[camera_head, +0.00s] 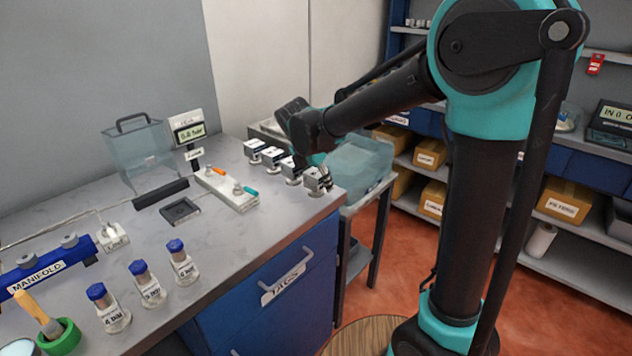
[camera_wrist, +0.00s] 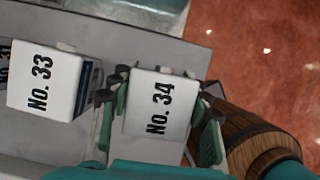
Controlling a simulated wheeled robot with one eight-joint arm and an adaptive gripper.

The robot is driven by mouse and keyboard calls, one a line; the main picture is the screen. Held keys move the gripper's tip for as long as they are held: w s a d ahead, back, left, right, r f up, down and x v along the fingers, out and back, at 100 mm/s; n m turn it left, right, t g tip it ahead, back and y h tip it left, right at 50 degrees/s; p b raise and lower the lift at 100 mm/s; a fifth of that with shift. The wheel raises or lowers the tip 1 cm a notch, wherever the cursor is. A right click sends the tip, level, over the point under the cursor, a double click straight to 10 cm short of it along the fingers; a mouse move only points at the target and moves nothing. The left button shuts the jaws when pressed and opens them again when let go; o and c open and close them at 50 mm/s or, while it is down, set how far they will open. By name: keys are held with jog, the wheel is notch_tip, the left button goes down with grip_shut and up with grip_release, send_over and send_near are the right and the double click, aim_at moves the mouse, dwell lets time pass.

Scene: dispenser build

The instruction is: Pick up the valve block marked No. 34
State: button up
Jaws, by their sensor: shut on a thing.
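The valve block marked No. 34 (camera_wrist: 158,105) is white-topped and sits between the two fingers of my gripper (camera_wrist: 163,92) in the wrist view. The gripper is shut on it, one finger on each side. The block marked No. 33 (camera_wrist: 46,84) stands to its left, apart from the fingers. In the head view the held block (camera_head: 317,182) is at the right end of the row, by the bench corner. Its markings are too small to read there, and I cannot tell whether its underside is clear of the bench.
Other valve blocks (camera_head: 272,157) stand in a row on the grey bench (camera_head: 225,235), left of the held one. A clear bin (camera_head: 357,165) is on a side table behind. A dispenser plate with orange and teal levers (camera_head: 226,189) and several blue-capped bottles (camera_head: 150,285) are further left.

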grip_shut()
